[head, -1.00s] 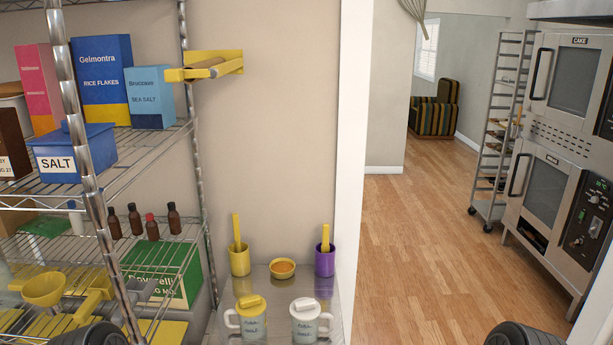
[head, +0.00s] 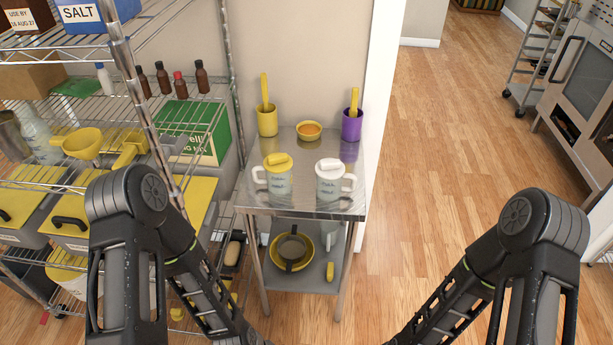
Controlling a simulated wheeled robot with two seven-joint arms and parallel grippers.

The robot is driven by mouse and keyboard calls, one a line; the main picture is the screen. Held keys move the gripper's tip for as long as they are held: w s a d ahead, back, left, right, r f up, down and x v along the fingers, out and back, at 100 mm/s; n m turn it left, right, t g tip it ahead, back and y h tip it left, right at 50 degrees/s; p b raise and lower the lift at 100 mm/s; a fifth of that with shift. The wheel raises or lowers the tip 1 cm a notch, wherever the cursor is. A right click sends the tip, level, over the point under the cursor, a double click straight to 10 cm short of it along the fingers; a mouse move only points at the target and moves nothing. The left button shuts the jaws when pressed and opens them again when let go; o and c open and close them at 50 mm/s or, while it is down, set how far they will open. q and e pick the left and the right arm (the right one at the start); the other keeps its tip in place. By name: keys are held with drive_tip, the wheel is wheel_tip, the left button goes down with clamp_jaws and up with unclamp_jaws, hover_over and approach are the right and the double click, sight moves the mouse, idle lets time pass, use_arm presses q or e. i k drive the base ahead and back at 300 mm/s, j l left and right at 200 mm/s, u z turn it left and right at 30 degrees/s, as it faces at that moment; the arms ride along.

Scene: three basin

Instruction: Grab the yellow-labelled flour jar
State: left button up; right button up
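Two white jars with handles stand upright on the small steel table. The left jar (head: 277,179) has a yellow lid and the right jar (head: 330,182) has a white lid. Each carries small dark writing that I cannot read, so I cannot tell which holds flour. No yellow label is clear on either; the yellow I see is the lid. The yellow-lidded jar's handle points left, the white-lidded jar's handle right. Both of my arms show at the bottom of the head view, bent, but neither gripper is in the picture.
Behind the jars are a yellow cup (head: 268,122), an orange-filled bowl (head: 309,131) and a purple cup (head: 352,125). The steel table (head: 300,208) has pans on its lower shelf. A loaded wire rack (head: 150,190) stands at left. Wooden floor (head: 440,140) is clear at right.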

sight(281, 184)
drive_tip(key=i+l+u, duration=0.25)
drive_tip(key=l, duration=0.5)
drive_tip(key=i+l+u, duration=0.2)
drive_tip(key=l, duration=0.6)
drive_tip(key=i+l+u, duration=0.1)
drive_tip(key=l+u, duration=0.15)
drive_tip(key=l, duration=0.6)
drive_tip(key=l+u, duration=0.2)
drive_tip(key=l, duration=0.65)
